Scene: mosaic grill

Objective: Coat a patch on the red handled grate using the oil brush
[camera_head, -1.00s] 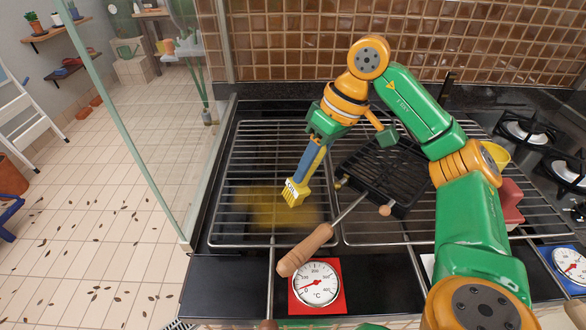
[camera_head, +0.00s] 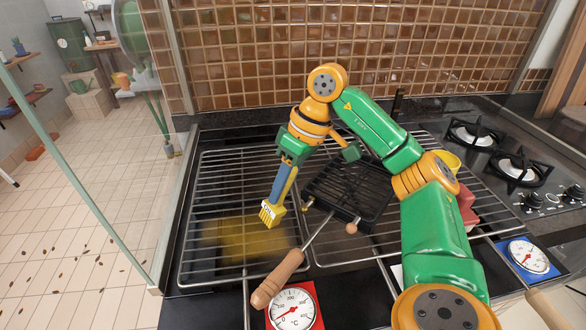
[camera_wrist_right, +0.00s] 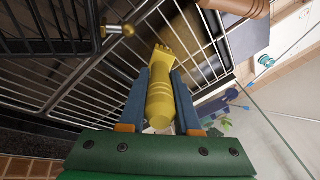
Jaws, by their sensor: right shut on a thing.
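The oil brush (camera_head: 271,213) is yellow, with its bristles pointing down. My right gripper (camera_head: 283,183) is shut on its handle; the blue fingers flank it in the right wrist view (camera_wrist_right: 160,95). The bristles are over the left wire grate (camera_head: 222,185), near the upper right of a yellow patch (camera_head: 235,242). Whether they touch the wires I cannot tell. A red-framed dial (camera_head: 291,306) stands in front of this grate; no red handle is clearly visible on it. A second wire grate (camera_head: 440,235) lies to the right, partly hidden by my arm. My left gripper is out of view.
A black ridged pan (camera_head: 345,190) sits right of the brush. A wooden-handled tool (camera_head: 278,278) slants across the front. A yellow bowl (camera_head: 447,160) and a red block (camera_head: 466,208) lie behind my arm. A glass panel (camera_head: 165,190) bounds the left; gas burners (camera_head: 478,133) are right.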

